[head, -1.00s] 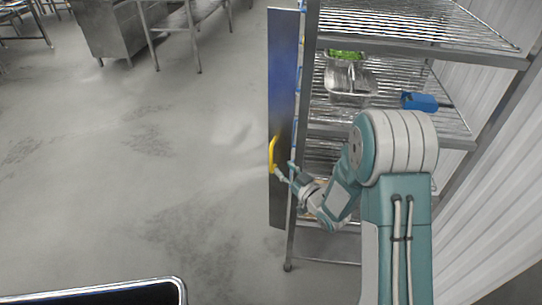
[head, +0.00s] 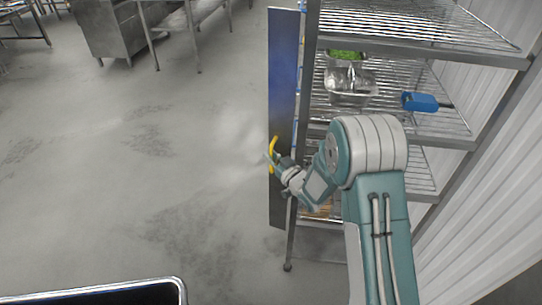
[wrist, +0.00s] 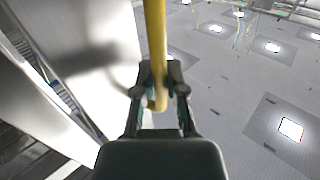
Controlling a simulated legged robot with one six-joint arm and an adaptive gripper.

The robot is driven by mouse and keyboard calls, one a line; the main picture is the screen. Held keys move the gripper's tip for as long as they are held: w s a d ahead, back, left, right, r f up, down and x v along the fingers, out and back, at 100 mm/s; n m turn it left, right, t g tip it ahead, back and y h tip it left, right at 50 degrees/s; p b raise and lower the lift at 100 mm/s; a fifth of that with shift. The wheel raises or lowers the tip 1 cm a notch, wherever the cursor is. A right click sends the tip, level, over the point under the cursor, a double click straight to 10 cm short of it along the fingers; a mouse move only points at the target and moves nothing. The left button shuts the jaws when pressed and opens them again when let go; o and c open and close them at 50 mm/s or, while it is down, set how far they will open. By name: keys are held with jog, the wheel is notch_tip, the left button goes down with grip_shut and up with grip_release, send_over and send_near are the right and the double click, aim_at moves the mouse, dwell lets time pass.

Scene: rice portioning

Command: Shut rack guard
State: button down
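The rack guard (head: 283,80) is a tall, narrow panel, blue above and dark below, upright along the left side of the wire rack. It shows as a pale, shiny sheet in the wrist view (wrist: 90,30). Its yellow handle (head: 274,144) is on the panel's outer side. My gripper (head: 271,158) is at the handle's lower part. In the wrist view, the fingers of my gripper (wrist: 159,78) are closed in on both sides of the yellow handle bar (wrist: 155,35), near its lower bend. The finger pads partly hide the contact.
The metal rack (head: 420,52) has several wire shelves. Metal pans (head: 350,88), one with green contents, and a blue object (head: 420,102) sit on a shelf. Open grey floor (head: 130,170) lies to the left. A steel table (head: 112,28) stands farther back.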

aim_at(274, 141)
jog(key=shift+a, duration=0.1)
jog(key=w+m+t+h, duration=0.1)
jog(key=w+m+h, duration=0.1)
jog(key=m+h, duration=0.2)
jog(key=w+m+t+h, duration=0.1)
jog(key=m+h, duration=0.3)
jog(key=h, duration=0.4)
jog(key=w+m+t+h, duration=0.1)
jog(key=w+m+h, duration=0.2)
jog(key=m+h, duration=0.1)
jog(key=shift+w+d+h, duration=0.4)
jog(key=shift+h, duration=0.5)
jog(key=shift+w+d+r+m+g+h, duration=0.1)
jog(key=shift+w+d+m+g+h, duration=0.3)
jog(key=shift+m+h, duration=0.35)
jog(key=shift+w+d+f+m+g+h, duration=0.1)
jog(key=shift+w+d+m+g+h, duration=0.1)
jog(key=shift+m+g+h, duration=0.6)
jog(key=shift+w+d+r+m+g+h, duration=0.1)
jog(key=shift+w+d+m+g+h, duration=0.2)
jog(key=shift+h, duration=0.75)
jog(key=c, duration=0.7)
grip_release()
jog(key=shift+s, duration=0.1)
